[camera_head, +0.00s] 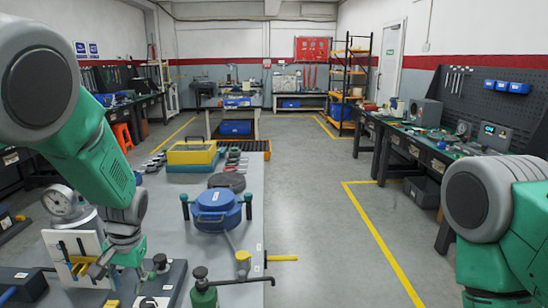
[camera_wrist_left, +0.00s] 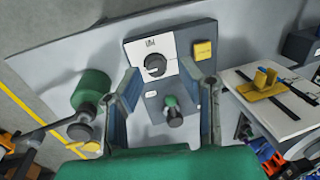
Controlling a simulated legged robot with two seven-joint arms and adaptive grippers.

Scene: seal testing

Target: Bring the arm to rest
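My left gripper (camera_head: 120,272) hangs over the near left part of the grey table (camera_head: 172,215). In the left wrist view its two fingers (camera_wrist_left: 165,90) are spread apart with nothing held between them.
A dial gauge on a stand (camera_head: 64,204) is close left of my left gripper. A green cylinder with a black knob (camera_head: 203,292) stands right of it. A blue round vessel (camera_head: 216,209) and a yellow case (camera_head: 192,152) are farther back. Open floor (camera_head: 330,240) lies right of the table.

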